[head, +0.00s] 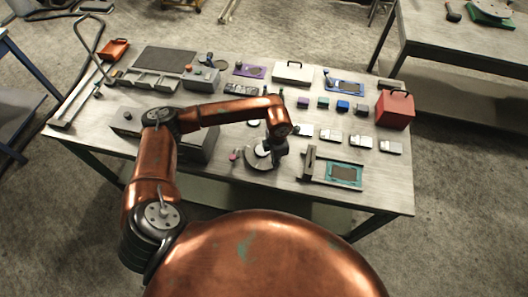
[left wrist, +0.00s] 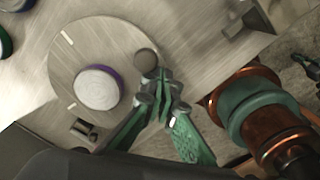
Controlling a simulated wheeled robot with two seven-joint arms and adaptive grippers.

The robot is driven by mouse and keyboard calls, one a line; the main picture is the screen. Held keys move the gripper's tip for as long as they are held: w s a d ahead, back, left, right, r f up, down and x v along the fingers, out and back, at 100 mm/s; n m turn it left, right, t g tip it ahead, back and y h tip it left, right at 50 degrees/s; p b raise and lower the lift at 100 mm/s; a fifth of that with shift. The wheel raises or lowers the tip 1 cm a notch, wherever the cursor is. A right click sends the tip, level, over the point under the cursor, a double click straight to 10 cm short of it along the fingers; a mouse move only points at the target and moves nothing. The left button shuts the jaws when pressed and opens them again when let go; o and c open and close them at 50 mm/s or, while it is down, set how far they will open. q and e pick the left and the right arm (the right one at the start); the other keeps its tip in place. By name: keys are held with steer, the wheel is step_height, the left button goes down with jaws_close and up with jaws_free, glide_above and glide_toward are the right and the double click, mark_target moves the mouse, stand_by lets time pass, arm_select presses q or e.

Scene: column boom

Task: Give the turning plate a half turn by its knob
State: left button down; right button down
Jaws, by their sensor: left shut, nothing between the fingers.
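The turning plate (left wrist: 78,62) is a flat grey disc with pale marks near its rim. In the head view the plate (head: 252,164) lies near the table's front edge, partly hidden by my arm. Its dark round knob (left wrist: 146,60) stands near the rim. A round piece with a white top and purple edge (left wrist: 98,88) sits on the plate. My left gripper (left wrist: 158,82) has its green fingers together and empty, tips right beside the knob; I cannot tell whether they touch it. In the head view the gripper (head: 279,152) is over the plate's right side. My right gripper is not seen.
A teal-framed panel (head: 343,174) with a grey bracket lies right of the plate. A small pink-topped item (head: 235,155) is close on its left. A grey box (head: 202,143) stands further left. A red box (head: 394,110) and several small blocks are farther back.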

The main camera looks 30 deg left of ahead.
arm_select(q)
steer(key=shift+w, duration=0.1)
stand_by(0.3)
steer(key=shift+w+d+b, duration=0.15)
steer(key=shift+w+b, duration=0.15)
steer(key=shift+w, duration=0.2)
steer(key=shift+w+d+b, duration=0.15)
steer(key=shift+w+b, duration=0.3)
steer(key=shift+w, duration=0.15)
